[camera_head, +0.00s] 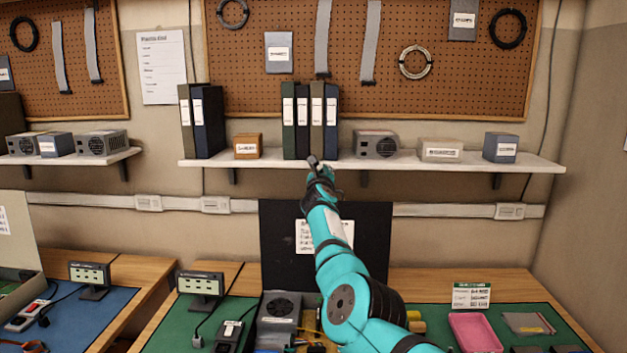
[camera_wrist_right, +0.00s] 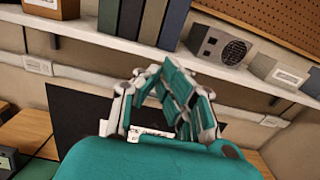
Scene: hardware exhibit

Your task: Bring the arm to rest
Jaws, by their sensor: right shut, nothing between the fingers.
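My right arm, teal with dark joints, reaches up from the bottom of the head view towards the wall shelf. My right gripper (camera_head: 314,162) is at its far end, just in front of the shelf's front edge and below the binders. In the right wrist view the gripper (camera_wrist_right: 170,95) shows its fingers shut with nothing between them. Behind it there is a black panel (camera_wrist_right: 75,115) with a white sheet partly hidden by the fingers. My left gripper does not show in either view.
The wall shelf (camera_head: 400,163) holds binders (camera_head: 289,122), a grey power supply (camera_head: 377,143) and small boxes. Below, a green mat (camera_head: 540,315) bears a pink tray (camera_head: 474,332) and a black computer part (camera_head: 279,308). The pegboard (camera_head: 445,90) hangs above. Open air lies right of the arm.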

